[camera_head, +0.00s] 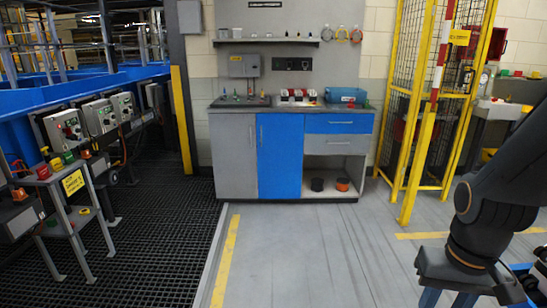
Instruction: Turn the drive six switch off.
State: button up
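Several grey control boxes with small knobs and buttons line the blue conveyor at the left. The nearest box (66,129) has a red and a green button; a second box (100,116) and a third box (122,106) stand behind it. Their labels are too small to read, so I cannot tell which bears the drive six switch or how it is set. My dark arm enters at the right edge, far from the boxes.
A small stand (62,183) with a yellow sign is in front of the boxes, on dark floor grating (150,235). A grey and blue cabinet (282,160) stands at the back. Yellow fencing (415,160) is at the right. The middle grey floor (300,250) is clear.

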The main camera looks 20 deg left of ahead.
aim_at(73, 137)
jog(key=u, duration=0.25)
jog(key=i, duration=1.75)
jog(key=u, duration=1.3)
jog(key=i, duration=1.4)
jog(key=u, duration=1.15)
jog(key=i, duration=0.45)
jog(key=u, duration=0.3)
